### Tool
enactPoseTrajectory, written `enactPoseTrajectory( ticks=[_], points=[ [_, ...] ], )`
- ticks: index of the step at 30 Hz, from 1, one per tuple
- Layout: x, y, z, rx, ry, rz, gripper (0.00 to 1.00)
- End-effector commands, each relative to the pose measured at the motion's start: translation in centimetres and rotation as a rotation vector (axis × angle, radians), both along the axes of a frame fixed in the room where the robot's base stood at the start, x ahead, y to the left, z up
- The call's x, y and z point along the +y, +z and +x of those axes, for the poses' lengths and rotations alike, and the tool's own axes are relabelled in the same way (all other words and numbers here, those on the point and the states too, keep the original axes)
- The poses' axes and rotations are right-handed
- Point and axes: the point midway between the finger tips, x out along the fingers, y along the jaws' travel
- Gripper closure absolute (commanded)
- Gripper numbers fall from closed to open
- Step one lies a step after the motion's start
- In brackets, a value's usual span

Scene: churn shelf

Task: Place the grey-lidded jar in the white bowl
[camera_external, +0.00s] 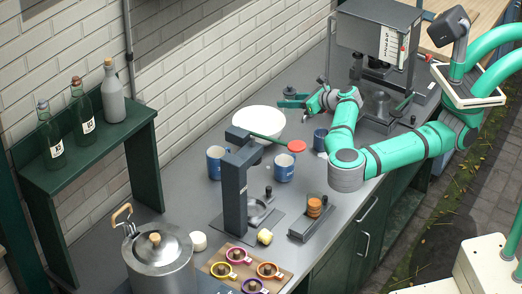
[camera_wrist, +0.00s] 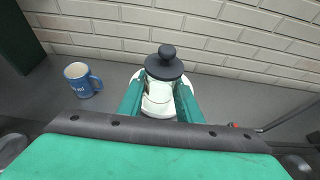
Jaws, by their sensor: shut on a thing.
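The white bowl (camera_external: 258,122) stands on the grey counter near the brick wall. My gripper (camera_external: 303,99) is just to the upper right of the bowl in the external view. In the wrist view, my gripper (camera_wrist: 160,95) is shut on the grey-lidded jar (camera_wrist: 159,96), with one green finger on each side. The jar has a pale body and a dark grey lid (camera_wrist: 164,63) with a round knob. Part of the white bowl (camera_wrist: 139,76) shows behind and around the jar. The jar's base is hidden, so I cannot tell its height over the bowl.
Blue mugs stand near the bowl, one (camera_external: 216,162) at the left and one (camera_external: 284,167) in front; another (camera_external: 320,140) is near my arm. A dark press stand (camera_external: 235,190) with a green lever is in front of the bowl. A grey machine (camera_external: 375,35) stands behind.

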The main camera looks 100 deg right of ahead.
Motion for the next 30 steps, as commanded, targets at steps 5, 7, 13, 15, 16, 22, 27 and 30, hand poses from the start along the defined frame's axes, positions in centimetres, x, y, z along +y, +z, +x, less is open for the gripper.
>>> enactPoseTrajectory(
  ticks=[5, 7, 13, 15, 16, 22, 27, 30],
  points=[
    [-2.3, -1.9, 3.0, 0.001, 0.004, 0.000, 0.94],
    [-2.9, -3.3, 3.7, 0.004, 0.003, 0.001, 0.94],
    [-4.2, -5.8, 5.4, 0.001, 0.002, 0.001, 0.94],
    [-4.5, -6.2, 5.7, 0.001, 0.002, -0.001, 0.94],
    [-4.5, -6.3, 5.8, 0.001, 0.002, -0.001, 0.94],
    [-5.1, -7.4, 6.5, -0.001, 0.002, 0.001, 0.94],
    [-5.1, -9.8, 6.5, 0.002, 0.002, 0.000, 0.94],
    [-5.1, -10.5, 6.5, 0.000, 0.002, 0.000, 0.94]
  ],
)
